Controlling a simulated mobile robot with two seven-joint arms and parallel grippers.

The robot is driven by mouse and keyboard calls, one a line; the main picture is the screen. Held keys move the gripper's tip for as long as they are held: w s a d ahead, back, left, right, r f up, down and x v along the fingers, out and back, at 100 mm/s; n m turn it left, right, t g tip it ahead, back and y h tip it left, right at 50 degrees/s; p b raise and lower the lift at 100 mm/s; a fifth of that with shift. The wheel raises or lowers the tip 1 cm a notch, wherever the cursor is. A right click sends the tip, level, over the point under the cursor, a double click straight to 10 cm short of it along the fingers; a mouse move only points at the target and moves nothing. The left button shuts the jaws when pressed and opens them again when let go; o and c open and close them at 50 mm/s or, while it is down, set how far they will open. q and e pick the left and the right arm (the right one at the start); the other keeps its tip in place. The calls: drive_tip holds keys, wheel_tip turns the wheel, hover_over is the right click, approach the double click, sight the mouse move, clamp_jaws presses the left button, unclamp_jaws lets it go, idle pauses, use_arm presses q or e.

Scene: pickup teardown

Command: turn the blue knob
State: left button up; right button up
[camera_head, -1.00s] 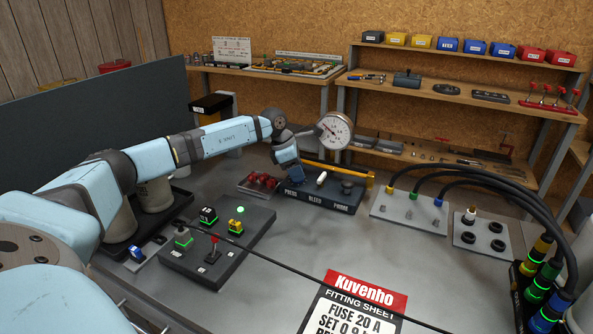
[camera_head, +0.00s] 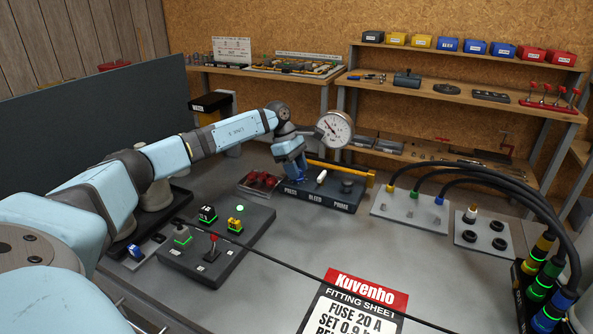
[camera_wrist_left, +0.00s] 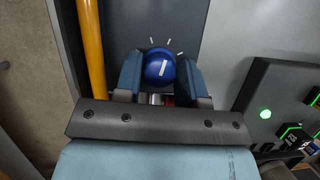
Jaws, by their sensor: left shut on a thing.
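The blue knob (camera_wrist_left: 160,67) is round with a white pointer line, tilted slightly right of straight up in the left wrist view. White tick marks fan out around its far side on the dark panel (camera_wrist_left: 193,20). My left gripper (camera_wrist_left: 160,72) is shut on the knob, one finger on each side. In the head view my left gripper (camera_head: 301,178) reaches down to the left end of the panel, above the PRESS label, and mostly hides the knob. My right gripper is not in view.
A white lever (camera_head: 321,176) and a dark round knob (camera_head: 347,186) stand on the same panel. A pressure gauge (camera_head: 334,129) rises behind it. A yellow bar (camera_head: 340,170) runs along its back. A tray of red parts (camera_head: 259,182) lies close on the left.

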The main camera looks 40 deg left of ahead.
use_arm(q)
drive_tip(key=m+g, duration=0.1)
drive_tip(key=m, duration=0.2)
drive_tip(key=shift+w+b, duration=0.1)
drive_tip(key=shift+b, duration=0.3)
drive_tip(key=shift+m+g, duration=0.5)
drive_tip(key=shift+m, duration=0.6)
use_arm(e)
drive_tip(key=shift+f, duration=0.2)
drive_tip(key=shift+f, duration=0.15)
use_arm(q)
drive_tip(key=o, duration=0.9)
drive_tip(key=shift+r, duration=0.1)
